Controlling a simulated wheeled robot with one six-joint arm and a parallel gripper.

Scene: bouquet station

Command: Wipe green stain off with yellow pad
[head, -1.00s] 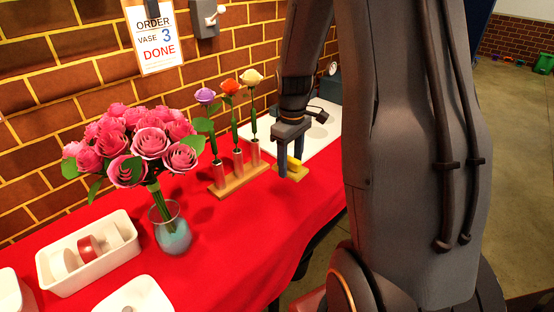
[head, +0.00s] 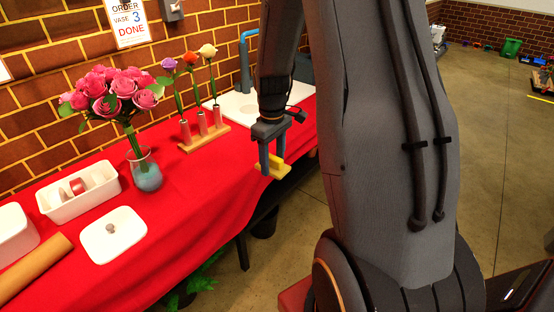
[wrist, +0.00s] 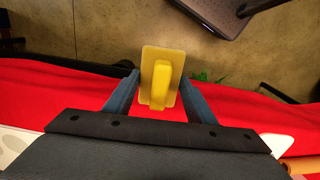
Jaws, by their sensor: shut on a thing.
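The yellow pad (head: 281,169), a flat plate with a raised handle, hangs below my gripper (head: 272,162). My gripper is shut on it. In the head view it is held near the front edge of the red-covered table. In the wrist view the pad (wrist: 149,62) shows between the two blue-grey fingers of my gripper (wrist: 160,85), with the floor and the table's edge beneath it. I cannot make out a green stain in either view; my arm hides part of the scene.
On the red table (head: 205,180) stand a wooden stand (head: 207,139) with three flowers, a glass vase (head: 148,175) of pink roses, a white box (head: 100,197) and a white lid (head: 112,236). A sink (head: 240,104) is behind my gripper. Open floor (head: 490,150) lies to the right.

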